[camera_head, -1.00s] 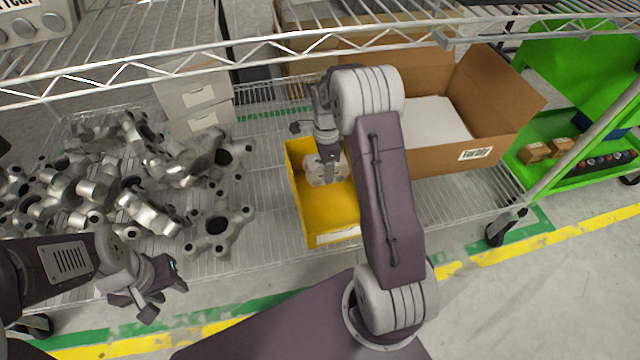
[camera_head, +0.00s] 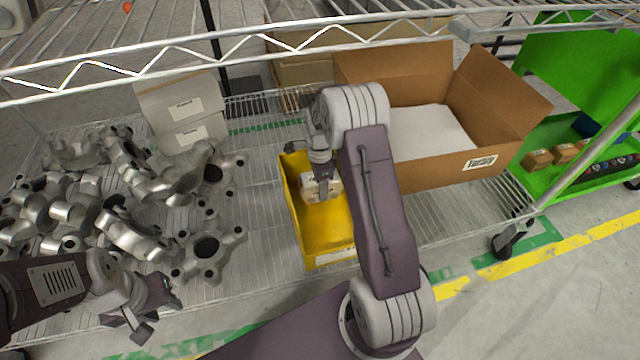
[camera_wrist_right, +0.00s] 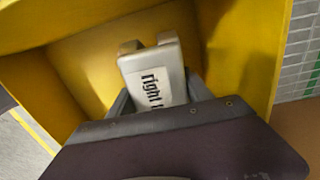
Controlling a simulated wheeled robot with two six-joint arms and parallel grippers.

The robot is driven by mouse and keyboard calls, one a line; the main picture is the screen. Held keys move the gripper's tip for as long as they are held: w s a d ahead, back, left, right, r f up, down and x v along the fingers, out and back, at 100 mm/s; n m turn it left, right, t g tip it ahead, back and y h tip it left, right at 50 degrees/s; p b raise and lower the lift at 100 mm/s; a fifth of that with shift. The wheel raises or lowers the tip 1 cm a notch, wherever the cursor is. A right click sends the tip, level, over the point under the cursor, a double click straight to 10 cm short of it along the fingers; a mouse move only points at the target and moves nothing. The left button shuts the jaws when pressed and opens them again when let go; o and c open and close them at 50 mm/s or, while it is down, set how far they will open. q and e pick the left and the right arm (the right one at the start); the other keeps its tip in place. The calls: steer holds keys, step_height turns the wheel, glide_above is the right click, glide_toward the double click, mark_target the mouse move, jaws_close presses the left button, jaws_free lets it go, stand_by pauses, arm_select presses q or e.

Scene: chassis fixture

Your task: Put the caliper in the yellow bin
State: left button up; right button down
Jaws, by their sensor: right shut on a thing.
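The caliper (camera_head: 322,188) is a pale grey metal part, held inside the upper part of the yellow bin (camera_head: 332,232). My right gripper (camera_head: 320,172) is shut on it, pointing down into the bin. In the right wrist view the caliper (camera_wrist_right: 153,72) shows a white label reading "right", the rest cut off by the gripper. The yellow bin's walls (camera_wrist_right: 235,65) surround it there. I cannot tell whether the caliper touches the bin floor. My left gripper (camera_head: 145,318) is empty, its fingers apart, at the lower left in front of the shelf.
Several grey metal castings (camera_head: 130,200) crowd the wire shelf left of the bin. A cardboard box (camera_head: 455,172) stands to the right, white boxes (camera_head: 180,110) behind. The upper shelf's rail (camera_head: 240,50) crosses above. A green cart (camera_head: 575,75) is at the far right.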

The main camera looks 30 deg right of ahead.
step_height(320, 180, down, 4)
steer(key=shift+r+b, duration=0.15)
steer(key=shift+b, duration=0.95)
steer(key=shift+r, duration=0.2)
steer(key=shift+c, duration=2.2)
jaws_free()
steer(key=shift+f, duration=0.15)
step_height(320, 180, up, 12)
steer(key=p, duration=0.7)
